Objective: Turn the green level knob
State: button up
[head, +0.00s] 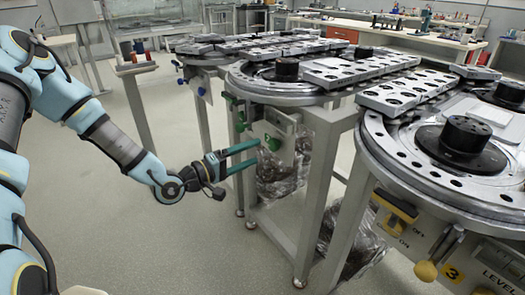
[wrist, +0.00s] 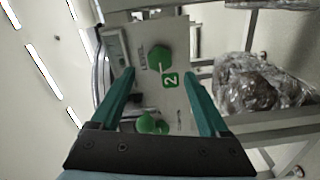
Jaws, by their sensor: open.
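The green level knob (wrist: 160,58) is on a light panel (wrist: 172,104), beside a small display and a green tag reading 2, in the wrist view. In the head view the green knob (head: 273,143) shows on the panel under the middle round table. My gripper (head: 258,151) is open and points at this panel, its two teal fingers spread one above the other. In the wrist view my gripper (wrist: 159,76) has a fingertip on either side of the knob's line, with nothing between them. I cannot tell how far the tips are from the panel.
A second green handle (wrist: 150,122) sits lower on the panel in the wrist view. The nearer table (head: 450,170) carries yellow controls (head: 395,208) marked 3. Grey floor (head: 200,250) is clear on the left.

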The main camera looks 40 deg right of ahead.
jog(key=a, duration=0.5)
jog(key=shift+w, duration=0.1)
dwell(0.3)
jog(key=w+a+r+m+t+y+p, duration=0.1)
jog(key=w+a+t+y+p, duration=0.15)
jog(key=w+a+y, duration=0.55)
jog(key=w+a+r+m+t+y+p, duration=0.1)
jog(key=w+a+t+y+p, duration=0.2)
jog(key=a, duration=0.9)
jog(key=a+r+n+g+y+p, duration=0.1)
jog(key=a+r+n+y+p, duration=0.15)
jog(key=a+r+y, duration=0.6)
jog(key=s+a+r+n+g+h+p, duration=0.1)
jog(key=s+a+r+g+p, duration=0.1)
jog(key=s+a+r, duration=0.5)
jog(key=shift+s+a+r+h+p, duration=0.35)
jog(key=shift+s+a+p, duration=0.1)
jog(key=shift+a, duration=0.65)
